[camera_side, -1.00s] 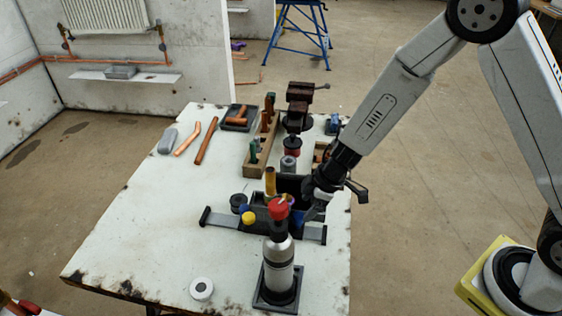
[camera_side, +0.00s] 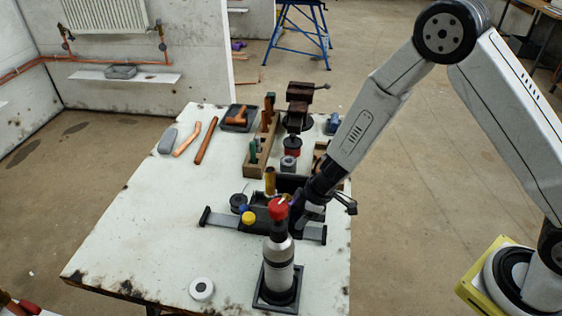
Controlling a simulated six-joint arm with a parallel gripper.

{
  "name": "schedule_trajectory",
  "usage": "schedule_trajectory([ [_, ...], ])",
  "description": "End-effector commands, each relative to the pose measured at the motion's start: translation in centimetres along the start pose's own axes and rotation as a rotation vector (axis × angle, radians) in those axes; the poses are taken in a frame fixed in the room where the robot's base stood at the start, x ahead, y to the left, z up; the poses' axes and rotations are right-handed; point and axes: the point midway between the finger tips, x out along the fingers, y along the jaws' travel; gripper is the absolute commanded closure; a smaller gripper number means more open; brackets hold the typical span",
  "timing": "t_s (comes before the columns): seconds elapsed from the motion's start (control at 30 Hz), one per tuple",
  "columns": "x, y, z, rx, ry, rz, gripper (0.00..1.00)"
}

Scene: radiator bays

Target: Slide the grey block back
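A grey rail (camera_side: 224,220) with dark upright end stops lies across the table, partly hidden by a dark holder and a bottle. A small grey piece (camera_side: 316,208) shows at the rail's right part, just below my gripper (camera_side: 322,204); I cannot tell whether it is the grey block or whether I touch it. My gripper points down at the right end of the dark holder, and its fingers are too small and covered to read. Another grey block (camera_side: 168,141), rounded, lies at the table's far left, well away from my gripper.
A silver bottle with a red top (camera_side: 279,255) stands on a dark base in front of the rail. A dark holder (camera_side: 262,222) has yellow and blue caps by it. A wooden rack (camera_side: 250,168) and a vise (camera_side: 299,105) stand behind. The table's left front is mostly clear.

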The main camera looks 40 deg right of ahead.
Motion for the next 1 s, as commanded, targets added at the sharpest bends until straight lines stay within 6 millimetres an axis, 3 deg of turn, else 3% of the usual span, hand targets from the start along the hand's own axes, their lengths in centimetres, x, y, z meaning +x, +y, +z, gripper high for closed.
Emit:
schedule_trajectory([
  [0.03, -0.01, 0.0, -0.01, 0.0, 0.0, 0.0, 0.63],
  [0.13, -0.02, 0.01, -0.01, 0.0, 0.0, 0.0, 0.95],
  [0.17, -0.02, 0.01, -0.01, 0.0, 0.0, 0.0, 1.0],
  [1.0, -0.06, 0.08, -0.03, 0.0, 0.0, 0.002, 1.0],
])
